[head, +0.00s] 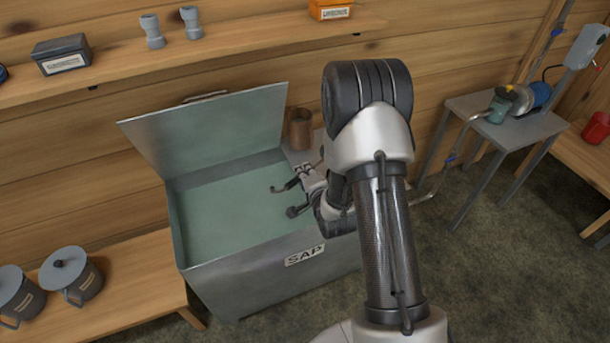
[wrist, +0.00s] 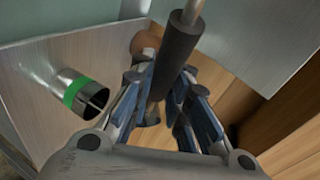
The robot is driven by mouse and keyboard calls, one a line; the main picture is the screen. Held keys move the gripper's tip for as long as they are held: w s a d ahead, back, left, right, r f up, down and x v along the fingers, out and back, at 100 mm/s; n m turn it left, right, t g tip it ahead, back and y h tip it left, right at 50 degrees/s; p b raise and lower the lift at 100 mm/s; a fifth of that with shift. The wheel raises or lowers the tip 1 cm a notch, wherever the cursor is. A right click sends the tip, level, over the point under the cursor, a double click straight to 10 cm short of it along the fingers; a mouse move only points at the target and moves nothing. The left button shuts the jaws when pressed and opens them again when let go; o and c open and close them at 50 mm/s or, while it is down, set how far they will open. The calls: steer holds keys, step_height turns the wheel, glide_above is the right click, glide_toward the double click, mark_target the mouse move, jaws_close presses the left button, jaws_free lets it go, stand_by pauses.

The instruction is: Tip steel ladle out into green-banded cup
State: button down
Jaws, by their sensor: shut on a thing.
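The green-banded cup (wrist: 78,92) is a shiny steel cylinder with a bright green band, in the left of the wrist view. It stands on a pale metal surface, apart from my gripper. I cannot make it out in the head view. My gripper (wrist: 163,85) is shut on the dark handle of the steel ladle (wrist: 174,55). The ladle's steel shaft runs out of the top of the wrist view, and its bowl is out of sight. In the head view my gripper (head: 312,180) is by the right edge of the sap tank, partly hidden by my arm.
The sap tank (head: 305,256) stands open with its lid (head: 215,125) raised, pale green inside. A brown cup (head: 301,128) stands behind my gripper; it also shows in the wrist view (wrist: 146,41). Lidded grey pots (head: 72,275) stand on the left bench.

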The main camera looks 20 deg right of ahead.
steer(key=shift+s+d+f+m+t+b, duration=0.1)
steer(key=shift+s+f+m+t+b, duration=0.2)
steer(key=shift+t+b, duration=1.15)
stand_by(0.4)
